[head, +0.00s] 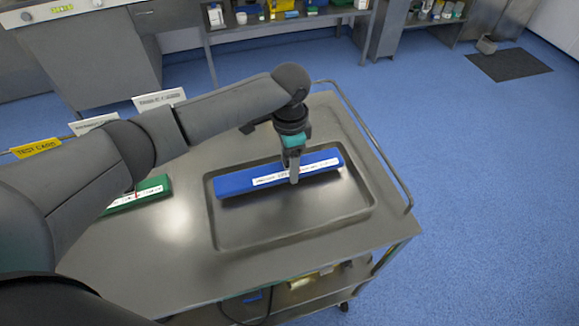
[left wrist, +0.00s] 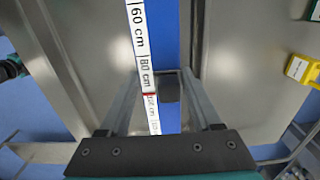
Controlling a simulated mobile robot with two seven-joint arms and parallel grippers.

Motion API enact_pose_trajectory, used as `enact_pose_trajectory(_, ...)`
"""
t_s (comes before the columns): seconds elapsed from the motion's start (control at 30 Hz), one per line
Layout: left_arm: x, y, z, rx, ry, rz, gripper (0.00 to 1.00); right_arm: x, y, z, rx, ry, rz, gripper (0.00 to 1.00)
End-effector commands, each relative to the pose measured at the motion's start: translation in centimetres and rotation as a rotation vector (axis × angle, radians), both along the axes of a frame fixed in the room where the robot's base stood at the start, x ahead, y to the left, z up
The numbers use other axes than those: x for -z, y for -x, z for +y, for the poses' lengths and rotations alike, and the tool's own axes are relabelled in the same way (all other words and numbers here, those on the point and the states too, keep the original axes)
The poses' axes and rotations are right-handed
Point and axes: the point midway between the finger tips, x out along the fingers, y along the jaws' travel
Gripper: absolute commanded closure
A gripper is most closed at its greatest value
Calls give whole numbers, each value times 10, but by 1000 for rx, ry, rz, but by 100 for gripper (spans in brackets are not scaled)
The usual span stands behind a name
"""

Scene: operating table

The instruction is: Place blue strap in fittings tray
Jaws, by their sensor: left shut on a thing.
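The blue strap (head: 318,164) is a long blue bar with a white printed label. It lies across the back part of the shallow metal fittings tray (head: 335,205), and whether it touches the tray floor is hard to tell. My left gripper (head: 294,172) points down at the strap's middle and is shut on it. In the left wrist view the strap (left wrist: 171,45) runs between the two fingers (left wrist: 165,88), with length marks on its label. My right gripper is not in view.
A green strap (head: 150,194) lies on the metal trolley (head: 170,245) left of the tray, partly behind my left arm. Label cards, one a yellow card (head: 36,148), stand at the far left. The tray's front half is bare. A yellow object (left wrist: 301,68) shows in the left wrist view.

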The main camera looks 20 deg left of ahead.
Motion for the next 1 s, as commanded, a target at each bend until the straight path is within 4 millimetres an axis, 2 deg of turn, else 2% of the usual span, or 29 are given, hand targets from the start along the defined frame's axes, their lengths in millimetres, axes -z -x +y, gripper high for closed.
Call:
enact_pose_trajectory(0.03,10,0,0,-1,0,1,99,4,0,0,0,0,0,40)
enact_pose_trajectory(0.1,15,0,0,1,0,0,99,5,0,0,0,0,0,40)
enact_pose_trajectory(0.47,18,0,0,0,-1,-1,99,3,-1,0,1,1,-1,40)
enact_pose_trajectory(0.5,17,0,0,1,-1,-1,30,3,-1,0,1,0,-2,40)
enact_pose_trajectory(0.6,17,0,0,1,-1,-1,22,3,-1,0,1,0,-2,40)
enact_pose_trajectory(0.87,15,0,0,1,0,-2,22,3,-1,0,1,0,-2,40)
enact_pose_trajectory(1.0,0,-1,0,0,1,-3,22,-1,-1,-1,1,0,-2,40)
